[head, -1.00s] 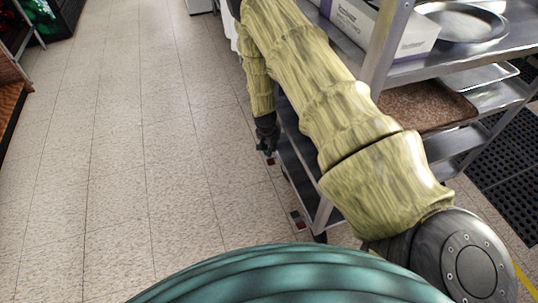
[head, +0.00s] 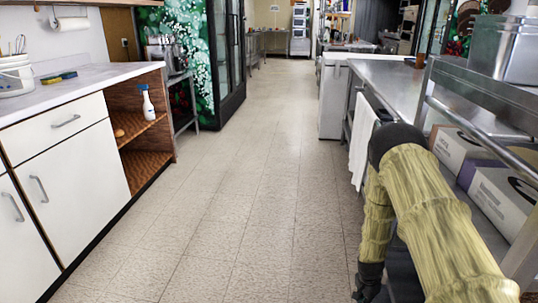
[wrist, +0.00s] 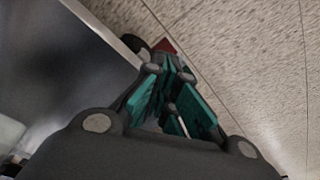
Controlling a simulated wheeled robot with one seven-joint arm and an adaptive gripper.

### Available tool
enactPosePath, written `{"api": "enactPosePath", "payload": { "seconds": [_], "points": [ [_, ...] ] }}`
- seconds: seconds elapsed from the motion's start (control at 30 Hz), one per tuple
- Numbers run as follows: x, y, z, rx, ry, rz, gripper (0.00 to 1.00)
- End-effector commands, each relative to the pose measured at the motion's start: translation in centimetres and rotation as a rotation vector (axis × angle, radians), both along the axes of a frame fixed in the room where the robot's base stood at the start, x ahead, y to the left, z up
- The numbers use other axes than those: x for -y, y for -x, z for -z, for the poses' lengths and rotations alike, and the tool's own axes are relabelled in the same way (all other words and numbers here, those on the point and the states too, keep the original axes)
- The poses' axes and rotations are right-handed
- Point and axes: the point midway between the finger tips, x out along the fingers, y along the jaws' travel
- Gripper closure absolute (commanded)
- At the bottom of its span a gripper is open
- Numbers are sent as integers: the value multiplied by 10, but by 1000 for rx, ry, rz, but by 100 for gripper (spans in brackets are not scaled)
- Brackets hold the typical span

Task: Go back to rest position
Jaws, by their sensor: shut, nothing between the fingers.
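My arm, in a yellow-green bark-like cover, hangs at the right of the head view and bends downward. My gripper (head: 366,291) points down at the bottom edge, over the floor beside the steel cart. Its tips are hardly visible there. In the wrist view my gripper (wrist: 170,62) shows teal finger pads close together, with nothing held between them. The tiled floor lies beyond the fingertips.
A metal cart (head: 464,108) with boxes (head: 507,197) stands close to my arm on the right. A white towel (head: 361,152) hangs from a counter beyond. White cabinets (head: 75,160) line the left. The tiled aisle (head: 240,190) between is clear.

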Motion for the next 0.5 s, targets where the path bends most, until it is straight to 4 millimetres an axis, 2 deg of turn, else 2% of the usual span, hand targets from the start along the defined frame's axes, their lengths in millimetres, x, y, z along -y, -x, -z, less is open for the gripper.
{"api": "enactPosePath", "payload": {
  "seconds": [0.17, 0.33, 0.5],
  "points": [
    [-36, 60, 20, -36, -14, -172, 100],
    [-82, 143, 33, -70, -33, -427, 100],
    [-126, 229, 28, -97, -57, -689, 100]
  ]
}}
